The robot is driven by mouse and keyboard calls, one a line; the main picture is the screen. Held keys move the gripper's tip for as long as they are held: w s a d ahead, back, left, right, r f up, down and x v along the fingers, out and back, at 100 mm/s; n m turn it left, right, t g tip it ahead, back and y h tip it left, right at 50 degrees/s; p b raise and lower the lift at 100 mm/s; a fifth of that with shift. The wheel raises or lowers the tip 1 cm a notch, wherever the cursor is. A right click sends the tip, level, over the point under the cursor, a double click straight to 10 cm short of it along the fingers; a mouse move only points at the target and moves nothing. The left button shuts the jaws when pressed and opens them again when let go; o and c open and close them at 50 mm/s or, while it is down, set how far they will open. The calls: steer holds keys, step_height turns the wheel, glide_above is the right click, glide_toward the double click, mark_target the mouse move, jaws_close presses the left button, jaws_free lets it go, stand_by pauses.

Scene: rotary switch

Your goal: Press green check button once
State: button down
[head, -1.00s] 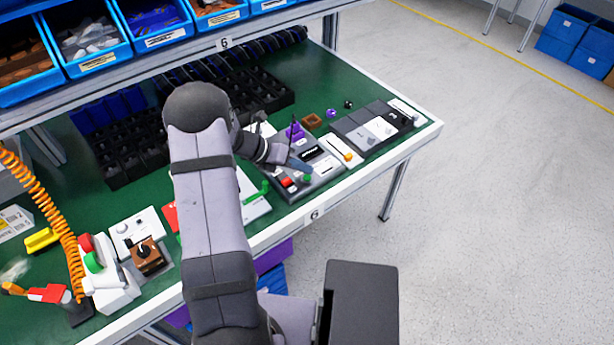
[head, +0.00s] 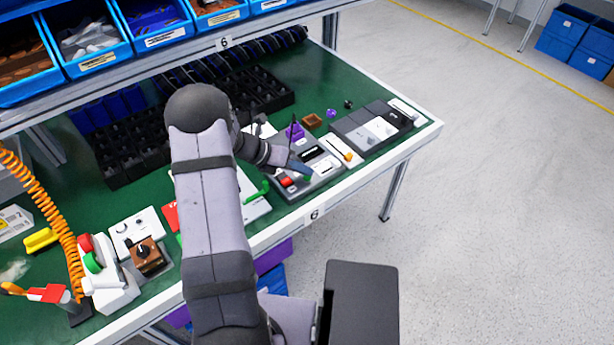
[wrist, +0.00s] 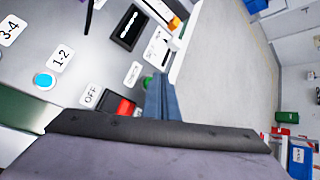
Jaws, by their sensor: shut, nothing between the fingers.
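The grey control panel (head: 325,183) lies near the front edge of the green bench. A small green button (head: 308,177) sits at its front, right of a red rocker switch (head: 286,182). My gripper (head: 304,170) is shut and empty, with its bluish fingertips right at the green button. In the wrist view the shut fingers (wrist: 162,97) cover most of the green button (wrist: 147,82), so only a sliver shows. I cannot tell whether they touch it or whether it is pressed in.
In the wrist view an OFF label (wrist: 91,96) and a cyan button (wrist: 44,80) lie left of the fingers. A purple part (head: 295,131) stands behind on the panel. A white module with an orange knob (head: 347,156) is to the right. Black trays (head: 130,150) stand farther back.

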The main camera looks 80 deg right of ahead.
steer(key=shift+f, duration=0.5)
stand_by(0.5)
steer(key=shift+r, duration=0.15)
steer(key=shift+r+p, duration=0.75)
step_height(320, 180, up, 5)
steer(key=p, duration=0.4)
steer(key=shift+p, duration=0.35)
stand_by(0.9)
